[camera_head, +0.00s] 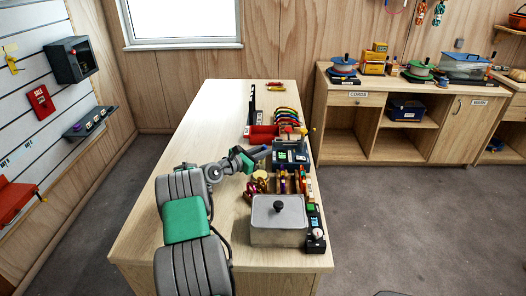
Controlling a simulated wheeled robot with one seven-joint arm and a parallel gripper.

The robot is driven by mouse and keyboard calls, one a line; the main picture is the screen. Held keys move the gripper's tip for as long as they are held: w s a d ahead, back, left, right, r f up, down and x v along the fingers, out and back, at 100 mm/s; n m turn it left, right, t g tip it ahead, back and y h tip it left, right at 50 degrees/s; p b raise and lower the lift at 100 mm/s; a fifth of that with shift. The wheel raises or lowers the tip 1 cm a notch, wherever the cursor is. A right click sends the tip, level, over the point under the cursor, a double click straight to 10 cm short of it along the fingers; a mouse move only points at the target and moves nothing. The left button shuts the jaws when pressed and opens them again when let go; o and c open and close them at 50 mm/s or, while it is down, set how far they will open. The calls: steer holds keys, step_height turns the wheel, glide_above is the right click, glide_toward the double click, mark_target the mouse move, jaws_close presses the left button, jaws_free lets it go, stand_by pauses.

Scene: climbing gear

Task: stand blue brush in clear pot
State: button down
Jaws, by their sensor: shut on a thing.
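My gripper (248,160) is over the right part of the wooden workbench. It is shut on a slim dark-blue thing, which looks like the blue brush (263,152). The brush points to the right and lies roughly level in this view, close to a dark box-like device (290,155). I cannot make out the clear pot for sure among the small crowded items on the bench. The gripper's fingers are small here, and the contact between brush and device cannot be judged.
The workbench (190,130) is clear on its left side. A metal box with a black-knobbed lid (278,232) stands at the near right. Several coloured small items crowd the right edge, with a red tray (262,134) behind. A wooden cabinet (345,115) stands farther back.

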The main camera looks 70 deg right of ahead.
steer(key=shift+f, duration=0.35)
steer(key=c, duration=1.3)
jaws_free()
steer(key=shift+a, duration=0.1)
steer(key=b+v, duration=0.2)
steer(key=v, duration=0.5)
steer(key=shift+w+a+r, duration=0.1)
steer(key=shift+w+a, duration=0.05)
steer(key=shift+a, duration=0.15)
